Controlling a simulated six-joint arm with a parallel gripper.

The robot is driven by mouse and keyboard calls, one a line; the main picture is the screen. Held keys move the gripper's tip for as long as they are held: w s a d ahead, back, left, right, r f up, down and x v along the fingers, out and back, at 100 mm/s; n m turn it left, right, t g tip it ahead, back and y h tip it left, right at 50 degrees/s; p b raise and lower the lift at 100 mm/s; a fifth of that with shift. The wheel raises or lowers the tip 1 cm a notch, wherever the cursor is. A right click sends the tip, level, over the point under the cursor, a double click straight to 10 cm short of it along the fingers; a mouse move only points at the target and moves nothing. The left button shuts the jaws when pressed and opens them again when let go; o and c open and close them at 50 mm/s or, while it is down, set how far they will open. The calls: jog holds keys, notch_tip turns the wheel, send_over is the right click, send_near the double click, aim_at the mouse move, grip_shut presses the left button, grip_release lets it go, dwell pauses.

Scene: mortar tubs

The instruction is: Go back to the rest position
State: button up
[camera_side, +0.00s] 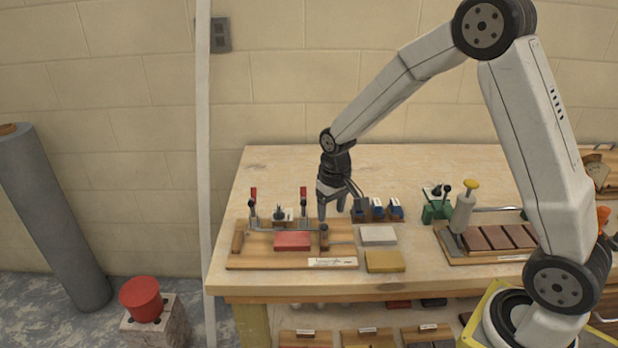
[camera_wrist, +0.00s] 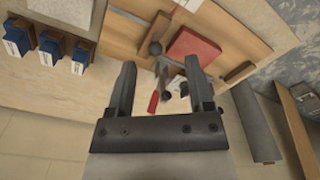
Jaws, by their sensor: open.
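My gripper (camera_side: 334,205) hangs fingers-down over the workbench, just behind the right end of a wooden fixture board (camera_side: 245,262). In the wrist view its two fingers (camera_wrist: 160,85) stand apart with nothing held between them. The board carries a red block (camera_side: 292,241), a dark round knob (camera_side: 324,230) and two upright red-handled clamps (camera_side: 253,196). The red block also shows in the wrist view (camera_wrist: 195,58), beyond the fingertips. I cannot tell the exact height of the fingertips over the bench.
Blue-fronted holders (camera_side: 378,210) stand close at the gripper's right. A grey block (camera_side: 378,235) and a yellow block (camera_side: 385,261) lie in front. A green stand (camera_side: 436,210), a caulk-like tube (camera_side: 463,208) and a tray of brown tiles (camera_side: 500,258) are further right. The bench's back left is clear.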

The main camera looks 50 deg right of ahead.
jog(key=s+a+r+n+t, duration=0.1)
jog(key=s+a, duration=0.1)
jog(key=s, duration=0.5)
jog(key=s+a+r+t, duration=0.1)
jog(key=s+a+r, duration=0.1)
jog(key=s, duration=0.6)
jog(key=shift+n, duration=0.4)
jog(key=shift+w, duration=0.1)
dwell(0.4)
